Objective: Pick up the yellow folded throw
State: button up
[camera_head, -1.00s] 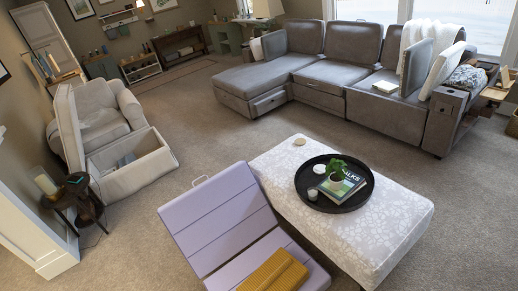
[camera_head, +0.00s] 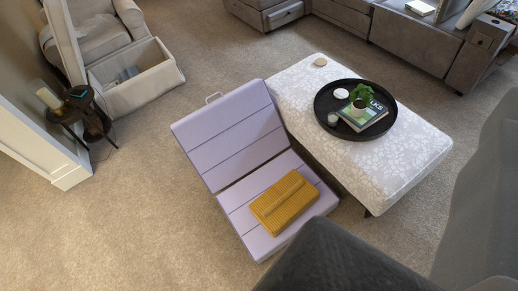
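The yellow folded throw (camera_head: 284,202) lies on the lower, flat section of a lilac folding floor mat (camera_head: 228,137), near the middle of the picture. It is a ribbed, flat bundle with a fold along its top, and nothing covers it. The mat's other section, with a small handle, slopes up behind it. My gripper is not in view, so I cannot tell its state or its place relative to the throw.
A patterned ottoman (camera_head: 408,158) with a round black tray (camera_head: 322,101) stands right of the mat. Dark grey upholstered furniture (camera_head: 345,262) cuts across the bottom right. A beige armchair (camera_head: 98,45) and a small side table (camera_head: 85,110) stand left. Carpet at lower left is clear.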

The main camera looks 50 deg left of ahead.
aim_at(283, 203)
jog(key=u, duration=1.3)
jog(key=i, duration=1)
